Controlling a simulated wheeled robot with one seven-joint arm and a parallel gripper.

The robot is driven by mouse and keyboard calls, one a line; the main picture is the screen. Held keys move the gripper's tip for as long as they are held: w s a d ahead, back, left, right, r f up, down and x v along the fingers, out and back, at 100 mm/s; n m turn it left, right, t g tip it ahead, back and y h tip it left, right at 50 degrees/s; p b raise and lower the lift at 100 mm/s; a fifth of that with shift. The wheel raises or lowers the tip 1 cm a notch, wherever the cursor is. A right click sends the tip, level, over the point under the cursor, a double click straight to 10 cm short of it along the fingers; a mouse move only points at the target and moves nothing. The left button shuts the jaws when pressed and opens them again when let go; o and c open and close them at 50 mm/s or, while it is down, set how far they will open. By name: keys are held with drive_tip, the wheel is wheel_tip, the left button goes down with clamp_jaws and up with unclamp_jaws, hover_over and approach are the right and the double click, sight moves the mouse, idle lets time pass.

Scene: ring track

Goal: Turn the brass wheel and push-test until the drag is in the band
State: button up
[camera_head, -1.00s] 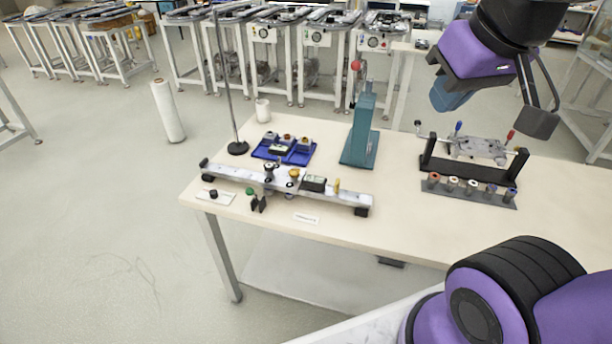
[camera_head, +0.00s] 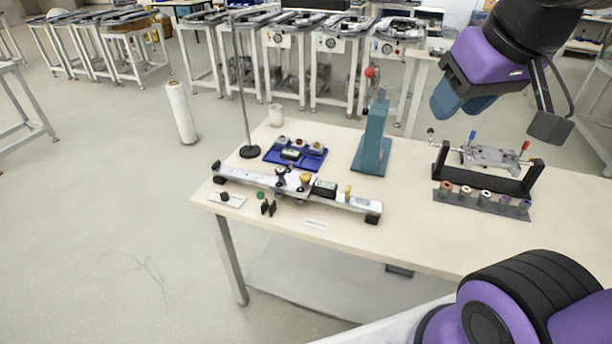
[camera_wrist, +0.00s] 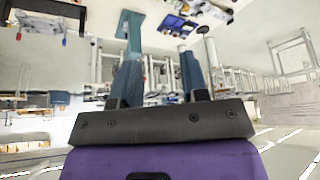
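The brass wheel (camera_head: 305,179) is a small yellow knob on the silver rail fixture (camera_head: 250,185), which lies along the left part of the table. A dark display box (camera_head: 324,188) sits on the rail just right of the wheel. A smaller yellow piece (camera_head: 347,192) stands further right on it. My gripper (camera_head: 460,104) hangs in the air at the upper right, well away from the rail and touching nothing. In the wrist view my gripper (camera_wrist: 160,75) has its two blue fingers apart with nothing between them. The display's reading is too small to tell.
A teal press (camera_head: 373,140) with a red knob stands behind the rail, near a blue tray (camera_head: 310,160) and a thin stand (camera_head: 249,152). A black cradle (camera_head: 510,185) and a strip of several rings (camera_head: 480,203) lie at right. The table's middle front is clear.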

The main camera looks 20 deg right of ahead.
drive_tip(key=o, duration=0.4)
drive_tip(key=w+n, duration=0.1)
drive_tip(key=w, duration=0.3)
drive_tip(key=w+a+g, duration=0.1)
drive_tip(key=w, duration=0.3)
drive_tip(key=w+f+n, duration=0.1)
drive_tip(key=w, duration=0.4)
drive_tip(key=shift+w+a+n+g, duration=0.1)
drive_tip(key=shift+a+n+g, duration=0.2)
drive_tip(key=shift+c, duration=0.2)
drive_tip(key=n+g, duration=0.4)
drive_tip(key=n, duration=0.3)
hover_over(305, 176)
wheel_tip(305, 176, down, 29)
wheel_tip(305, 176, down, 10)
drive_tip(key=shift+f, duration=0.25)
drive_tip(key=c, duration=0.9)
